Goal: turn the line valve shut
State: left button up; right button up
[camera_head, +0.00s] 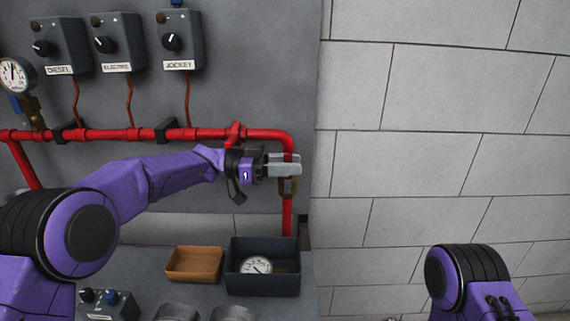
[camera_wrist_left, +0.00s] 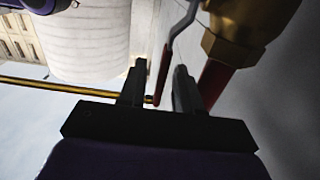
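The line valve (camera_head: 289,188) is a brass body on the vertical red pipe at the right end of the pipework, partly hidden by my left gripper (camera_head: 284,165). In the left wrist view the brass valve body (camera_wrist_left: 245,30) is at the upper right. Its lever (camera_wrist_left: 166,75), bare metal with a red grip, hangs down between the two fingers of my left gripper (camera_wrist_left: 160,78). The fingers are apart, with gaps beside the lever; contact cannot be told. My right gripper is out of view; only part of my right arm shows.
Red pipe (camera_head: 110,134) runs along the grey panel below several switch boxes (camera_head: 118,42). A gauge (camera_head: 14,75) is at far left. On the bench are a brown tray (camera_head: 194,265) and a dark bin (camera_head: 264,283) holding a loose gauge (camera_head: 257,266). Space before the block wall (camera_head: 420,160) is clear.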

pick_arm(q)
grip_shut()
jog(key=shift+a, duration=0.1)
jog(key=shift+a+f+h+b, duration=0.25)
jog(key=shift+h+b, duration=0.25)
jog(key=shift+b, duration=0.2)
jog(key=shift+a+f+h+b, duration=0.15)
jog(key=shift+a+h+b, duration=0.7)
jog(key=shift+b, duration=0.9)
jog(key=shift+a+f+h+b, duration=0.2)
jog(key=shift+a+h+b, duration=0.25)
jog(key=shift+h+b, duration=1)
jog(key=shift+a+f+h+b, duration=0.15)
jog(key=shift+a+h+b, duration=0.6)
jog(key=shift+b, duration=1.25)
jog(key=shift+d, duration=0.1)
